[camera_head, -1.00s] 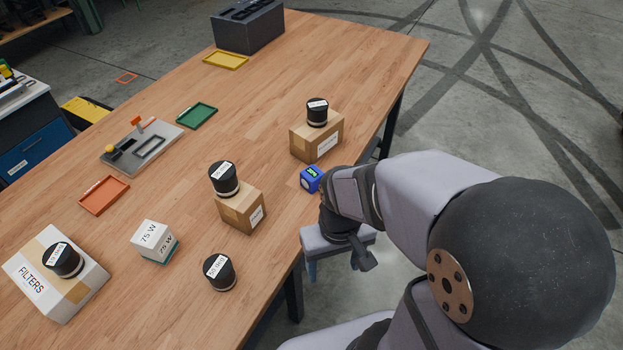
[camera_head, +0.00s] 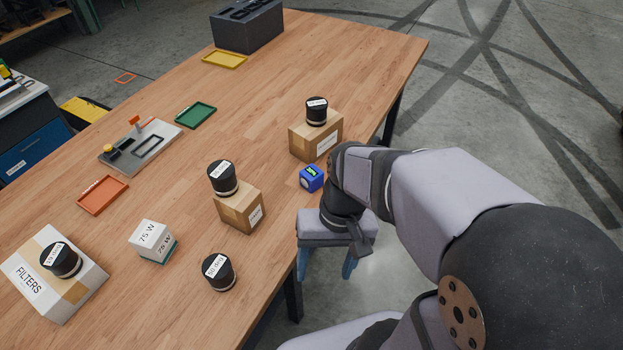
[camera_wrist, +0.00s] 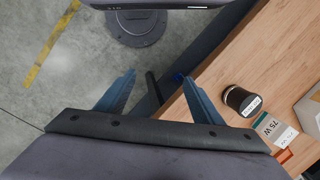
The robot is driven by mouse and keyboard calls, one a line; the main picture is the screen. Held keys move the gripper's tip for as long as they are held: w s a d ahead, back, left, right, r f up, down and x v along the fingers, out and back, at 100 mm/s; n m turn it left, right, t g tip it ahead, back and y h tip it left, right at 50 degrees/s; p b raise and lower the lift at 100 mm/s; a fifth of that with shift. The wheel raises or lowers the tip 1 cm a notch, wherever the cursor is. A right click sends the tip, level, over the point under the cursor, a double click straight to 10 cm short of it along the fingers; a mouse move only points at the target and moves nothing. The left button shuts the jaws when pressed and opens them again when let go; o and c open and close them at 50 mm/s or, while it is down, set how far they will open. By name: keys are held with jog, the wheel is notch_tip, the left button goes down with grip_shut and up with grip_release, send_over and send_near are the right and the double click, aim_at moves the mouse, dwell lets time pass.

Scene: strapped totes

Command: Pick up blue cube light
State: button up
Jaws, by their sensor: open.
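The blue cube light (camera_head: 311,178) sits on the wooden table (camera_head: 290,60) near its right edge, with a green lit patch on top. My gripper (camera_head: 324,264) is open and empty, pointing down just beyond the table's edge. It is nearer the camera than the cube and apart from it. In the wrist view the two blue fingers (camera_wrist: 158,78) are spread over the floor and the table's edge. The cube is not clearly shown there; only a small blue patch appears by the right fingertip.
A cardboard box (camera_head: 303,146) with a black canister (camera_head: 316,112) stands just behind the cube. Another box (camera_head: 236,222) with a canister (camera_head: 222,177) is to its left. A loose canister (camera_head: 219,272) stands near the front edge. The table's back right is clear.

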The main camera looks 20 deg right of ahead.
jog(key=w+a+m+t+y+b, duration=0.25)
jog(key=w+a+m+y, duration=0.35)
jog(key=a+m+y, duration=0.4)
jog(key=r+m+t+h+b, duration=0.1)
jog(key=m+t+h+b, duration=0.25)
jog(key=m+t, duration=1.35)
send_over(318, 181)
jog(key=d+r+v, duration=0.1)
jog(key=v, duration=0.4)
jog(key=m+g, duration=0.2)
jog(key=shift+h, duration=0.25)
jog(key=f, duration=0.5)
jog(key=a+f+p, duration=0.1)
jog(key=f, duration=0.2)
jog(key=shift+f, duration=0.15)
jog(key=shift+p+x, duration=0.35)
jog(key=shift+x, duration=0.8)
jog(key=shift+w+a+p, duration=0.2)
jog(key=shift+w+p, duration=0.1)
jog(key=shift+p+x, duration=0.8)
jog(key=shift+x, duration=1.45)
jog(key=shift+d, duration=0.1)
